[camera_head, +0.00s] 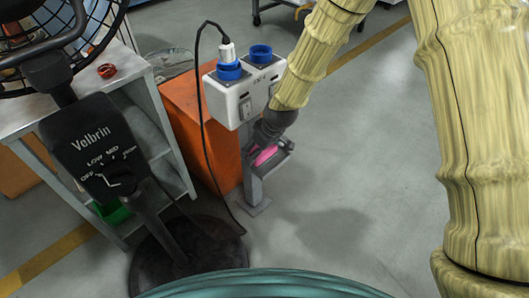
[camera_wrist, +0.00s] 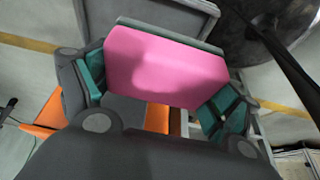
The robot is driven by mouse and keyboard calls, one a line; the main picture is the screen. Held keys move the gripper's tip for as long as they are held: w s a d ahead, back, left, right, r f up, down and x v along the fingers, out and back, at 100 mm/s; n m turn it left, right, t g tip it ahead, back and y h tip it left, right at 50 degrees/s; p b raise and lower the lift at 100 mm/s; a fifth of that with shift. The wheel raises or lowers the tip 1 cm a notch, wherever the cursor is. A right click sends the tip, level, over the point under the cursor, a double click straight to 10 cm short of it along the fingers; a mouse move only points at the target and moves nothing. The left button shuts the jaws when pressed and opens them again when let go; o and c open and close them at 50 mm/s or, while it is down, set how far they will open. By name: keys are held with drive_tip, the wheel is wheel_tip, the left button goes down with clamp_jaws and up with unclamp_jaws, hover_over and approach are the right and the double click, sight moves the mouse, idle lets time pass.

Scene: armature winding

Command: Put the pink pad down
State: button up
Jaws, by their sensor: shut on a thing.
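The pink pad (camera_wrist: 165,65) fills the middle of the wrist view, between the teal-lined fingers of my gripper (camera_wrist: 158,92). My gripper is shut on it, with one finger at each side edge. In the head view, the pink pad (camera_head: 265,155) shows as a small patch below my dark gripper (camera_head: 268,138), low beside the grey post. A grey panel (camera_wrist: 150,12) lies just beyond the pad in the wrist view. I cannot tell whether the pad touches it.
A white outlet box (camera_head: 232,98) with blue sockets and a plugged-in cable tops the post (camera_head: 253,188). An orange cabinet (camera_head: 192,110) stands behind it. A Velbrin fan (camera_head: 100,150) and a grey shelf (camera_head: 150,75) are at left. The floor (camera_head: 370,180) at right is clear.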

drive_tip(key=w+d, duration=0.1)
drive_tip(key=w, duration=0.2)
drive_tip(key=shift+d+f+b, duration=0.2)
drive_tip(key=shift+d+b, duration=0.1)
drive_tip(key=shift+d, duration=0.1)
drive_tip(key=shift+f+b, duration=0.7)
drive_tip(key=shift+f, duration=0.95)
drive_tip(key=shift+s+f, duration=0.1)
drive_tip(key=o, duration=0.9)
drive_tip(key=shift+o, duration=0.2)
drive_tip(key=p+v, duration=0.3)
drive_tip(key=v, duration=0.9)
